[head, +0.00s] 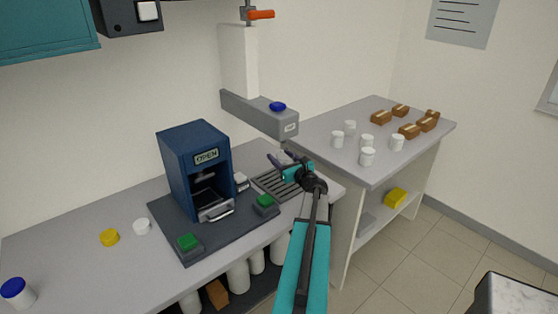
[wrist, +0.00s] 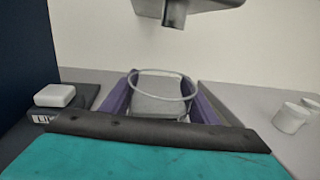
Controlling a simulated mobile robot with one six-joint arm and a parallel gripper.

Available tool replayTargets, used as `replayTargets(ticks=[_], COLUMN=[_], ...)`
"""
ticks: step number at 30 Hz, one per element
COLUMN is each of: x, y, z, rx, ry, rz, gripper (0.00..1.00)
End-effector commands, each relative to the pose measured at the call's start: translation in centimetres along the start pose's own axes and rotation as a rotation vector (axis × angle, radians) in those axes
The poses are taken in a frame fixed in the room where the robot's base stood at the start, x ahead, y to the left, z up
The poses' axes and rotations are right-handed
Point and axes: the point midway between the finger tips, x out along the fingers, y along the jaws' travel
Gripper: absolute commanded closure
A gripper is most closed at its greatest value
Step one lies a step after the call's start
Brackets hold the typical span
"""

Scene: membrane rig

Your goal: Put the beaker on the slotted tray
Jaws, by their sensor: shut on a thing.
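A clear glass beaker (wrist: 161,96) is held between the purple fingers of my gripper (wrist: 160,102) in the wrist view. Its round rim shows, and a grey shape shows through or behind it. In the head view, my gripper (head: 280,158) hangs above the slotted tray (head: 270,187), below the grey dispenser arm. The beaker is small and hard to make out there. The slotted tray is grey with dark slots, set in the bench to the right of the blue press; my arm partly covers it. I cannot tell the exact gap between beaker and tray.
The grey dispenser arm (head: 262,115) with a blue knob overhangs the tray; its nozzle (wrist: 174,12) shows above the beaker. The blue press (head: 192,165) stands to the left. A side table (head: 375,178) on the right holds white jars and brown blocks.

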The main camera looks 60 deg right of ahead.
Motion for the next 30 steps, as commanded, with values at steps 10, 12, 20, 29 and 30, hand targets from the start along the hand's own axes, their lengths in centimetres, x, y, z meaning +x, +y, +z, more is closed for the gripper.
replayTargets(ticks=[10,12,20,29,30], x=[0.3,0.3,1.7,1.6,1.6], y=[0.0,-0.1,-0.1,-0.1,0.0], z=[0.0,0.0,-0.3,-3.0,-3.3], rx=[0.000,0.000,0.001,0.002,0.002], ry=[0.000,0.000,0.002,0.001,0.001], rz=[-0.001,-0.001,-0.001,-0.001,-0.001], gripper=[0.69,0.69,0.69,0.69,0.69])
